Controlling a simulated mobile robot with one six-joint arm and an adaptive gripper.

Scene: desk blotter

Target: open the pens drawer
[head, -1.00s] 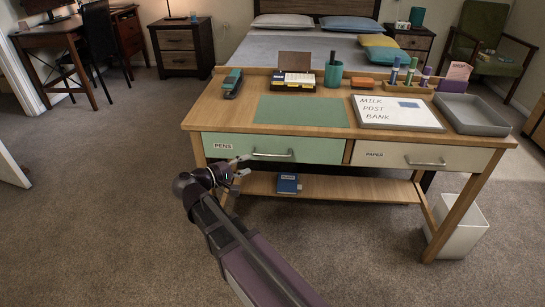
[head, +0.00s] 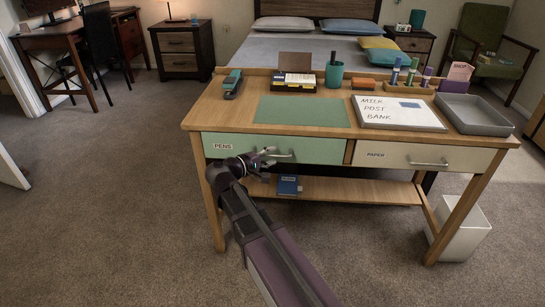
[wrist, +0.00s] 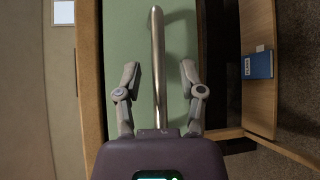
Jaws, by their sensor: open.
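The pens drawer (head: 225,147) is the pale green front on the left of the desk, with a PENS label. It looks shut, flush with the desk frame. Its metal bar handle (head: 284,156) is partly hidden by my gripper (head: 268,155) in the head view. In the wrist view the handle (wrist: 158,60) runs lengthwise up the picture, between the two fingers of my gripper (wrist: 160,78). The fingers are open, one on each side of the bar, with a gap on both sides.
The cream paper drawer (head: 395,157) is to the right. A lower shelf (head: 345,190) holds a blue book (head: 288,185) under the drawers. A white bin (head: 462,230) stands by the right leg. Carpet in front of the desk is clear.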

